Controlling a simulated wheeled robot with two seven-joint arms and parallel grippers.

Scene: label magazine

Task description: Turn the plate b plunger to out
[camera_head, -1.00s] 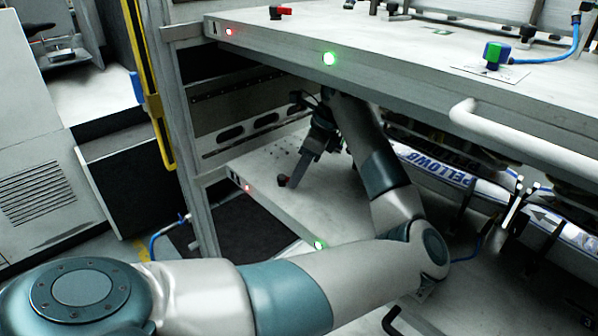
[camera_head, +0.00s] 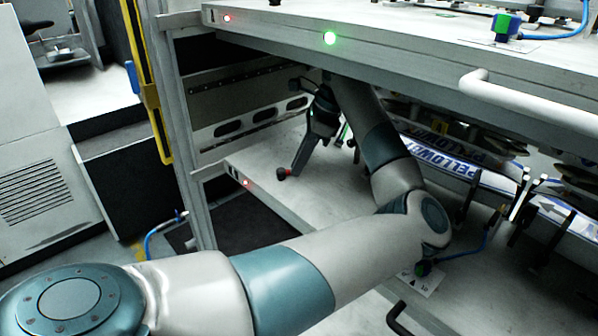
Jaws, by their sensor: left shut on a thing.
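The plunger, a small knob with a red end (camera_head: 282,173), sits on the lower plate (camera_head: 335,185) near its left front edge. I take this lower plate for plate b; no lettering for it is readable. My left gripper (camera_head: 297,168) reaches in under the upper plate and points down at the plunger. Its fingers are shut on the plunger, with the red end sticking out to the left. The fingers hide the rest of the plunger. My right gripper is out of view.
The upper plate (camera_head: 400,45) overhangs my left arm closely. A white handle (camera_head: 530,103) juts from its front. Printed magazines (camera_head: 450,170) and black posts stand at the right.

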